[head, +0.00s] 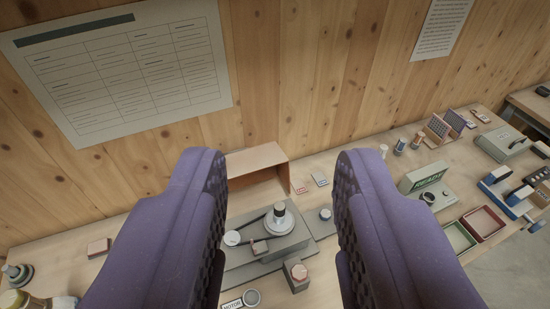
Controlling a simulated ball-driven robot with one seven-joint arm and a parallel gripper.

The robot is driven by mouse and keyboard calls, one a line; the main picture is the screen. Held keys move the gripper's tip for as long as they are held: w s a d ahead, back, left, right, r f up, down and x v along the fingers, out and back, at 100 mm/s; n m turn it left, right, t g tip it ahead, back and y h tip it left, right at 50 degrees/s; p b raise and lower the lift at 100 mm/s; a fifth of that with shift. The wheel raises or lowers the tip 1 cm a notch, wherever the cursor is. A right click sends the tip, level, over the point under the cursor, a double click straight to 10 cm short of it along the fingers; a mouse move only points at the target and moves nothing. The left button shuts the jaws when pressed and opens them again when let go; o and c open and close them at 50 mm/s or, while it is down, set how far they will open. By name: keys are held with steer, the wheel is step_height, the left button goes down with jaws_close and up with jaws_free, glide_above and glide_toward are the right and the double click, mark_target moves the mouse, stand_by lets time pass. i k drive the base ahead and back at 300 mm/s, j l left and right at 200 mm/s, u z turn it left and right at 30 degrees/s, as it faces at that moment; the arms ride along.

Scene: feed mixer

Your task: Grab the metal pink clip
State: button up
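My gripper (282,160) shows as two purple padded fingers, spread wide apart with nothing between them. It is above the bench, and a grey machine base (310,240) shows through the gap. I cannot pick out a metal pink clip for certain. A small block with a pinkish top (299,272) stands at the front of the base, and a small grey piece (260,247) sits on it; both are too small to name surely. The fingers hide parts of the bench on both sides.
A brown open box (257,165) stands behind the base, against the wooden wall. A reddish block (97,247) lies at left. Bare bench lies around the reddish block.

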mark_target(259, 249)
steer(key=i+l+u, duration=0.15)
steer(key=i+u, duration=0.25)
steer(key=i+l+u, duration=0.15)
steer(key=u, duration=0.25)
steer(key=l, duration=0.05)
